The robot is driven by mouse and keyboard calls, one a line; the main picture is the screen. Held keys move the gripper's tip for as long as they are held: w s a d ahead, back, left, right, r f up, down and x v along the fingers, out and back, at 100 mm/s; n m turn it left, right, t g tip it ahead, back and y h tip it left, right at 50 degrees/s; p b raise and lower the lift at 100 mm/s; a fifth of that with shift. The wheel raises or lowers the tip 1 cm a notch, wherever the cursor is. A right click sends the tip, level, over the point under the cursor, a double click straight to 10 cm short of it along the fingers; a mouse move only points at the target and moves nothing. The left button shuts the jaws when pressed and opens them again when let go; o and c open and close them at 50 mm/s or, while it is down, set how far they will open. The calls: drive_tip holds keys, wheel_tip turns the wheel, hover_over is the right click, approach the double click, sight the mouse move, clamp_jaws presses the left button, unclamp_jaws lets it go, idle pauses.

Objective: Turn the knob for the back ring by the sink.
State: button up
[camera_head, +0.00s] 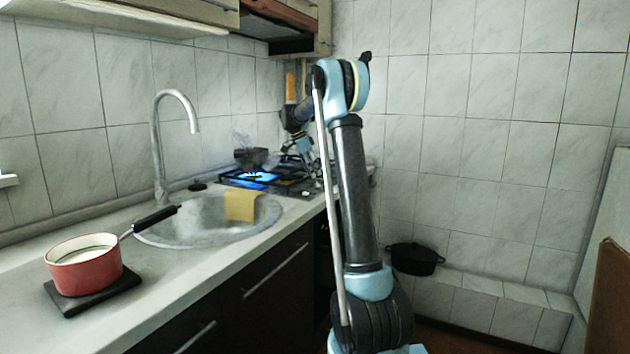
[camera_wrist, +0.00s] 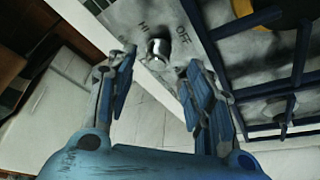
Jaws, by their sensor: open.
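I cannot tell whether the fingers touch the knob. In the head view the gas hob (camera_head: 262,180) stands just beyond the sink (camera_head: 170,232), with a blue glow at its near left ring. My gripper (camera_head: 303,150) hangs over the hob's front side, and the knob cannot be made out there.
Dark grate bars (camera_wrist: 300,60) lie right of the knob. A dark pot (camera_head: 250,158) is at the hob's back. A red saucepan (camera_head: 86,272) stands on a black mat (camera_head: 60,305). A black pot (camera_head: 414,260) is on a ledge.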

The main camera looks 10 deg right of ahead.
drive_tip(key=v, duration=0.7)
